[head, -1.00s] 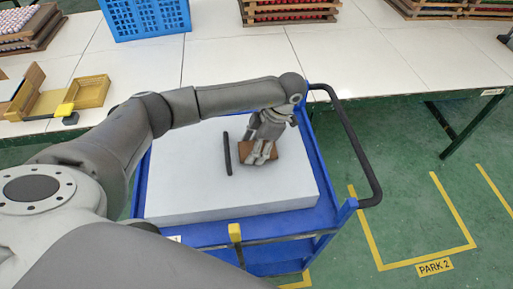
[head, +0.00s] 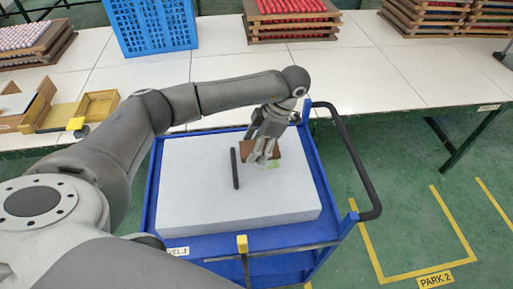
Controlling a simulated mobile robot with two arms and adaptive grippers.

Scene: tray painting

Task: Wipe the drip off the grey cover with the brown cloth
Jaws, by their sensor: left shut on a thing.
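My left gripper (head: 260,157) is shut on the brown cloth (head: 274,149), over the right half of the grey cover (head: 200,205). The cloth looks tilted; I cannot tell whether its lower edge touches the cover. A light green drip (head: 273,166) shows on the cover just below the cloth and beside the fingertips. Part of the drip may be hidden behind the fingers. My right gripper is not in view.
A black bar (head: 235,169) lies on the cover just left of my gripper. The cover sits on a blue cart (head: 326,222) with a black handle (head: 357,165). Behind are a white table (head: 350,72), a blue crate (head: 150,28) and stacked wooden trays (head: 292,36).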

